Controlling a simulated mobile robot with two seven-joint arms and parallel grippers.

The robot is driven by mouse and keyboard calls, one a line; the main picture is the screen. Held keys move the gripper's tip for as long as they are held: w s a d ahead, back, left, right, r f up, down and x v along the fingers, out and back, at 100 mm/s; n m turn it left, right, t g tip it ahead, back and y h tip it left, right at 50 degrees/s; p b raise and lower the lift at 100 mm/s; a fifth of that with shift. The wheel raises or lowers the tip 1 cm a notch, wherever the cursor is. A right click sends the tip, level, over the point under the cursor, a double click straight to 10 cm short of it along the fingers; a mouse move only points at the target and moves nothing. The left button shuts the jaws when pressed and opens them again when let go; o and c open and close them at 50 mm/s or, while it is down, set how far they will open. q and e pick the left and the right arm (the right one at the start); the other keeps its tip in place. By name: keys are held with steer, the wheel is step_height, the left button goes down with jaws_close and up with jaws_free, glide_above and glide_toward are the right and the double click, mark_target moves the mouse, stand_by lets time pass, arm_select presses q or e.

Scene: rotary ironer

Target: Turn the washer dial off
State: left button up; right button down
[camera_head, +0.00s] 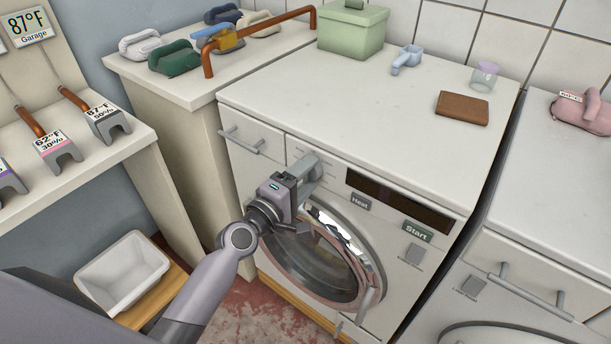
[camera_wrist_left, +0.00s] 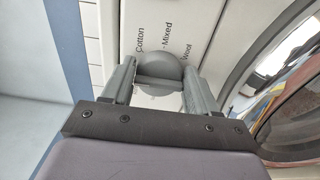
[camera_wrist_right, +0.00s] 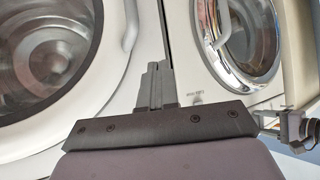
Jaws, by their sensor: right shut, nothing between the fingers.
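The washer (camera_head: 350,115) is the white front-loading machine in the middle of the head view, with a round glass door (camera_head: 312,265). My left gripper (camera_head: 308,172) is at the upper left of its front panel and hides the dial there. In the left wrist view, the round grey dial (camera_wrist_left: 160,72) lies between the two fingers of my left gripper (camera_wrist_left: 160,78). The fingers are apart, one on each side of it; whether they press on it I cannot tell. The words Cotton, Mixed and Wool show beside it. My right gripper (camera_wrist_right: 157,82) is shut and empty, in front of machine fronts.
Heat (camera_head: 361,202) and Start (camera_head: 417,234) labels are right of my left gripper. A green box (camera_head: 352,32), blue scoop (camera_head: 406,58), brown wallet-like item (camera_head: 462,108) and jar (camera_head: 484,77) stand on the washer. A second machine (camera_head: 560,210) is at right, a white tub (camera_head: 122,272) at lower left.

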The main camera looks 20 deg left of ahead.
arm_select(q)
steer(key=o, duration=0.3)
steer(key=v, duration=0.7)
stand_by(0.6)
steer(key=s+a+f+m+g+y, duration=0.1)
steer(key=s+f+m+g, duration=0.1)
steer(key=s+f+m, duration=0.3)
steer(key=s+a+f+m+g+y, duration=0.1)
steer(key=s+f+m+g, duration=0.1)
steer(key=s+f+m, duration=0.4)
steer(key=s+a+f+m+g+y, duration=0.1)
steer(key=s+f+m+g+y, duration=0.1)
steer(key=s+f+m, duration=0.3)
steer(key=shift+s+f+g, duration=0.3)
steer(key=shift+s+f, duration=0.65)
steer(key=shift+f, duration=0.2)
